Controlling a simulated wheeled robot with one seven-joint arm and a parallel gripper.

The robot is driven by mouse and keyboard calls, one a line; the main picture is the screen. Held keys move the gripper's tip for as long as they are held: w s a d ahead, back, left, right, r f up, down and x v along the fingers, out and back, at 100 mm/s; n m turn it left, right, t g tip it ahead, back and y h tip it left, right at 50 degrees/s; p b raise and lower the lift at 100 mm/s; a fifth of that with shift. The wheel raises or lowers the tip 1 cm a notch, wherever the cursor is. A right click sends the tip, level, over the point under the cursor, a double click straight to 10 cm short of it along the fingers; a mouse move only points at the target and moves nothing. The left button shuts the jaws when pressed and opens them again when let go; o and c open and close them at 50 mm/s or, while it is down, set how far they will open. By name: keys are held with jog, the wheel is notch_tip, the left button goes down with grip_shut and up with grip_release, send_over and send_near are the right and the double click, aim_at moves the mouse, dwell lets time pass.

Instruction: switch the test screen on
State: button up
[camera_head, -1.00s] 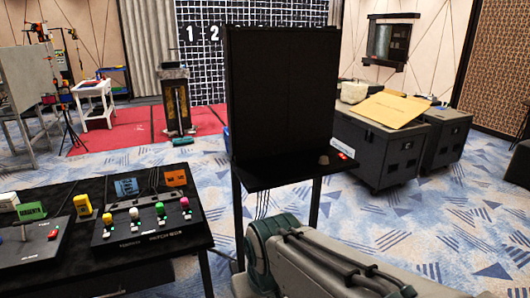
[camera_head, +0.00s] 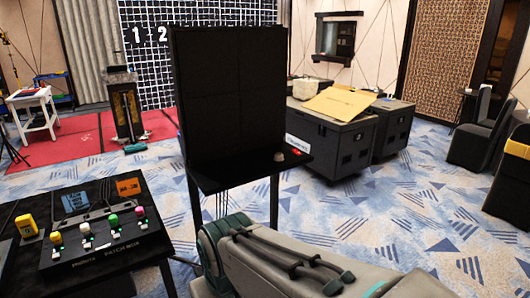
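The test screen appears to be the large black panel (camera_head: 228,105) standing upright in the middle. Its face is dark, with faint seams. It stands on a black shelf (camera_head: 235,178) on thin legs, with cables hanging below. A small brown-grey knob (camera_head: 279,157) sits near the shelf's right end. A small red piece with a white patch (camera_head: 298,147) is beside it, behind; I cannot tell which is a switch. My arm's links cross the bottom of the view below the shelf. My gripper is out of view.
A black table at left holds a patch box (camera_head: 105,235) with several coloured knobs, a yellow block (camera_head: 27,225) and an orange block (camera_head: 129,187). Black cases (camera_head: 335,150) stand behind the screen at right. Chairs (camera_head: 475,140) stand far right. Carpet is clear at right.

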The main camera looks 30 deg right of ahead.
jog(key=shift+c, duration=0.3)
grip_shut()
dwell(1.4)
